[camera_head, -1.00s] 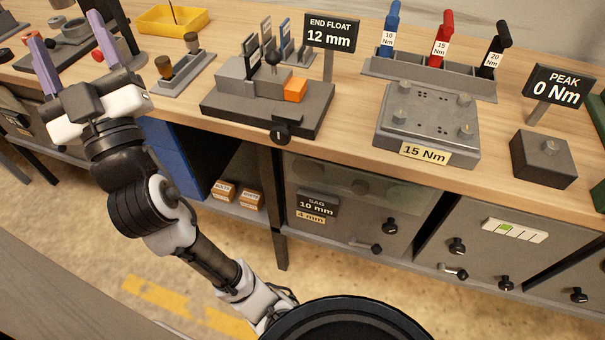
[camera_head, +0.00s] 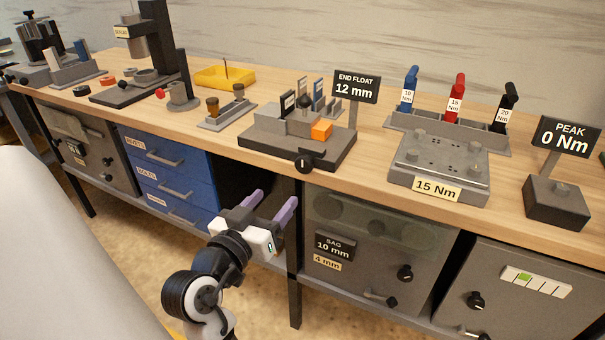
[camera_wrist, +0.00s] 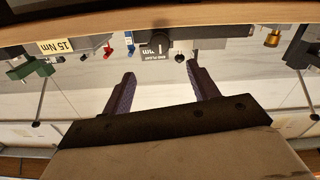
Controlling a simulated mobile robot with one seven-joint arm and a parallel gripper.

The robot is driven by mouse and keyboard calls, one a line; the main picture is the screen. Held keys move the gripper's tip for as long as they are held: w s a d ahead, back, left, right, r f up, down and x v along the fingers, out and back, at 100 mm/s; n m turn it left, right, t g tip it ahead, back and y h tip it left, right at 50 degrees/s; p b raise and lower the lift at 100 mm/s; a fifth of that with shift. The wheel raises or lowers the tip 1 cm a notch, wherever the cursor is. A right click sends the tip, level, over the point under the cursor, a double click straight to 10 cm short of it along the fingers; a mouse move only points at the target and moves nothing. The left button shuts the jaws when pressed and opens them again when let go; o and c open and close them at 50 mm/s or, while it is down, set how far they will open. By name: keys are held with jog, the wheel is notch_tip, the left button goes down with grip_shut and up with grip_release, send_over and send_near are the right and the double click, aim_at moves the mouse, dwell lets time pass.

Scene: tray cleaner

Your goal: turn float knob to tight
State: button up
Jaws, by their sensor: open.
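The float knob (camera_head: 304,166) is a round black knob with a white mark on the front of the grey end float fixture (camera_head: 262,143). Its mark looks about upright. The sign (camera_head: 356,87) behind reads END FLOAT 12 mm. My gripper (camera_head: 274,200) is open and empty, below the bench's front edge, left of and lower than the knob, apart from it. In the wrist view, the purple fingers (camera_wrist: 161,77) are spread, with the upside-down end float sign (camera_wrist: 158,57) and the dark knob (camera_wrist: 158,42) beyond them.
A plate labelled 15 Nm (camera_head: 438,188) stands right of the fixture, with blue, red and black torque handles behind it. Below are blue drawers (camera_head: 165,178) and a grey cabinet (camera_head: 340,269) with knobs. The bench edge (camera_head: 400,202) runs above my gripper.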

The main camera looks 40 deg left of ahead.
aim_at(303, 167)
jog(key=p+x, duration=0.1)
jog(key=x, duration=1)
jog(key=shift+w+a+p, duration=0.1)
jog(key=shift+w+p, duration=0.15)
jog(key=shift+p, duration=0.15)
jog(key=shift+c, duration=0.2)
jog(key=c, duration=0.9)
